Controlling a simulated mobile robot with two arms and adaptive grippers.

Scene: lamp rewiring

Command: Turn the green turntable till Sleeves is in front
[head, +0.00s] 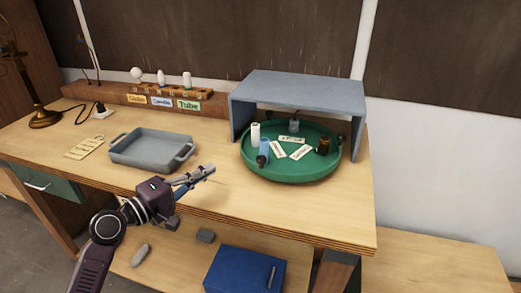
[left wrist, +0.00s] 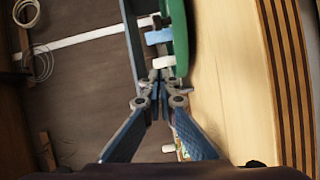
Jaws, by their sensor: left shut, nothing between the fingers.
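The green turntable (head: 290,175) stands on the workbench, its back part under a grey cover. On it are a white cylinder (head: 255,134), a blue item (head: 265,147), a brown jar (head: 323,146), a grey item (head: 294,126) and several white label cards (head: 301,153). The card lettering is too small to read, so I cannot tell which is Sleeves. My left gripper (head: 208,168) is shut and empty, left of the turntable and apart from it in the head view. In the left wrist view the turntable's green edge (left wrist: 181,40) lies beyond the fingertips (left wrist: 161,76). My right gripper is not in view.
The grey cover (head: 305,88) stands over the turntable's back. A grey tray (head: 152,150) is left of my gripper. A rack of bulbs with name labels (head: 160,102) and a brass lamp (head: 44,117) stand behind. Bench space in front of the turntable is clear.

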